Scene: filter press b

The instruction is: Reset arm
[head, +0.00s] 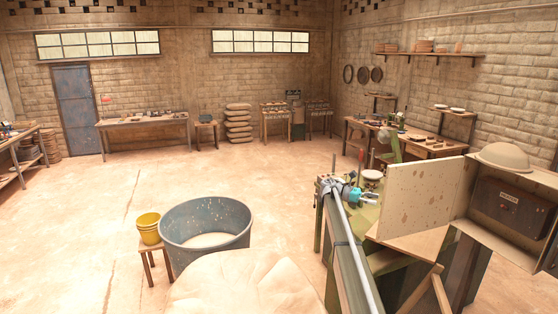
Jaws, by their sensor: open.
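A wooden panel (425,195) and an open box with a dark unit (510,206) stand close to the right. A large grey tub (205,225) and a yellow bucket (149,226) on a stool (147,250) are left of centre. The floor (75,210) beyond is clear.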

